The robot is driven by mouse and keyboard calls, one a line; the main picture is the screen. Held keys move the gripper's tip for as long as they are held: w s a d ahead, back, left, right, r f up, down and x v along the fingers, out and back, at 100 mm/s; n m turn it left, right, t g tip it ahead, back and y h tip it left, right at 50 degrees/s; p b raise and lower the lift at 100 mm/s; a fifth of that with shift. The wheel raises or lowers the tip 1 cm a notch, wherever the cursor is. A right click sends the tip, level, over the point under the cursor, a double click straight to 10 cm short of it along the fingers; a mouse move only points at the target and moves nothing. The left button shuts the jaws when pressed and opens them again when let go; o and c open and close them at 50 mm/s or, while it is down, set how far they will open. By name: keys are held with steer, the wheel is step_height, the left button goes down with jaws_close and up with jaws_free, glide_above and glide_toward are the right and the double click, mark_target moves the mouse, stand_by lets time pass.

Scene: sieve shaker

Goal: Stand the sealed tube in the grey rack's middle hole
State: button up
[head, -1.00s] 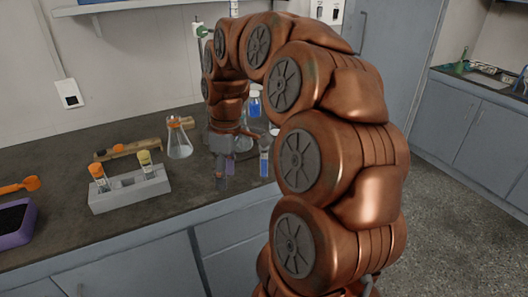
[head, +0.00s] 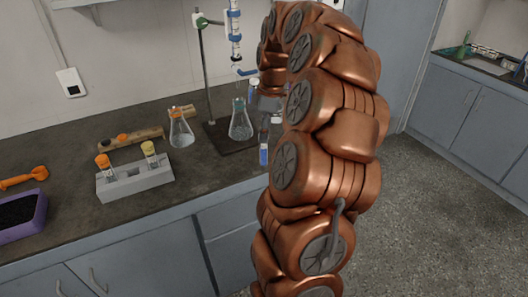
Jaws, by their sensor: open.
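The grey rack (head: 134,184) stands on the dark bench at the left. An orange-capped tube (head: 104,166) stands upright in its left part. A yellow-capped tube (head: 150,154) stands in its right part. The stretch between them, with the middle hole, looks empty. A tube or vial with blue liquid (head: 264,153) stands right of the rack, beside my arm; I cannot tell whether it is the sealed tube.
A conical flask (head: 181,133) stands behind the rack. Another flask (head: 240,124) sits on the burette stand's base (head: 232,146). A wooden holder (head: 130,140), an orange scoop (head: 22,178) and a purple tray (head: 42,218) are at the left.

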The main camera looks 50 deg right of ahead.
steer(key=p, duration=0.1)
glide_above(263, 165)
steer(key=f, duration=0.5)
steer(key=shift+w+d, duration=0.35)
steer(key=shift+w, duration=0.05)
steer(key=shift+r, duration=0.15)
jaws_close()
